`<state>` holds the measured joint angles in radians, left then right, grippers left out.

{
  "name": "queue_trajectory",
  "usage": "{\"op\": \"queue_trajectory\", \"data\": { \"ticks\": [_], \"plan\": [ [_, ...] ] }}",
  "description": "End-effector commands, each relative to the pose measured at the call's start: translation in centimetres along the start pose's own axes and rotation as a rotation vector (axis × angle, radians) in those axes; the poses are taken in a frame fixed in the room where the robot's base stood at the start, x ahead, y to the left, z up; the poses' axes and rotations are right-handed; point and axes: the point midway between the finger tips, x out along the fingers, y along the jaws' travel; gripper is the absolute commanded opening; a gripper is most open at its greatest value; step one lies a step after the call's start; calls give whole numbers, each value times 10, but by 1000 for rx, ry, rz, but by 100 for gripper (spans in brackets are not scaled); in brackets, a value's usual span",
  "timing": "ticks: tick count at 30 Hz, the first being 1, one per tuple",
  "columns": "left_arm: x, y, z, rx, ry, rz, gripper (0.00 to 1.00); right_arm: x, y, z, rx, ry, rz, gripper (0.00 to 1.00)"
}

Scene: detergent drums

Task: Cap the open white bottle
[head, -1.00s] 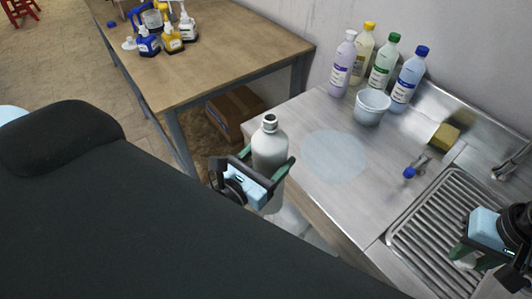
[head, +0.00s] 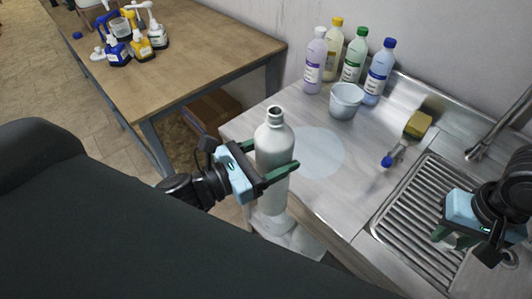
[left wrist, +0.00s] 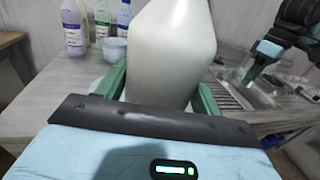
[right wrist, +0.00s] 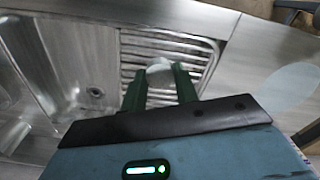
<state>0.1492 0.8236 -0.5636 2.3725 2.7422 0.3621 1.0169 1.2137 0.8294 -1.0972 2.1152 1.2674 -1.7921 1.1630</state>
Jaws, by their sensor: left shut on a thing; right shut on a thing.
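The open white bottle (head: 273,145) is upright in my left gripper (head: 268,165), whose green fingers close around its body. Its neck is bare, with a dark opening at the top. The bottle's shoulder and body also fill the middle of the left wrist view (left wrist: 172,45); its neck is out of that frame. My right gripper (head: 452,238) is over the ribbed drainboard, apart from the bottle. In the right wrist view a small round white cap (right wrist: 158,72) sits at the tips of its green fingers, which are shut on it.
Several capped bottles (head: 352,60) and a grey-white bucket (head: 346,100) stand at the counter's back. A blue-handled brush (head: 393,156) and a sponge (head: 418,124) lie near the ribbed drainboard (head: 420,210). The counter (head: 325,185) between the grippers is clear. A wooden table (head: 190,60) holds pump bottles.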

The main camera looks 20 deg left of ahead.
Motion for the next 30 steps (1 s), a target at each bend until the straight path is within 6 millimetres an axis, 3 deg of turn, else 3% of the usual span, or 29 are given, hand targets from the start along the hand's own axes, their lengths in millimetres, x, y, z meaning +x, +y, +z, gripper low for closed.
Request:
{"op": "queue_trajectory", "data": {
  "ticks": [9,24,30],
  "plan": [
    [7,-7,10,4,-8,-85,0,-1,0,0,0,1,0,9],
    [7,-8,8,0,-1,-96,0,-1,0,0,0,1,0,9],
    [7,-8,9,1,-4,-97,0,-11,-18,-13,9,5,-3,9]
  ]
}}
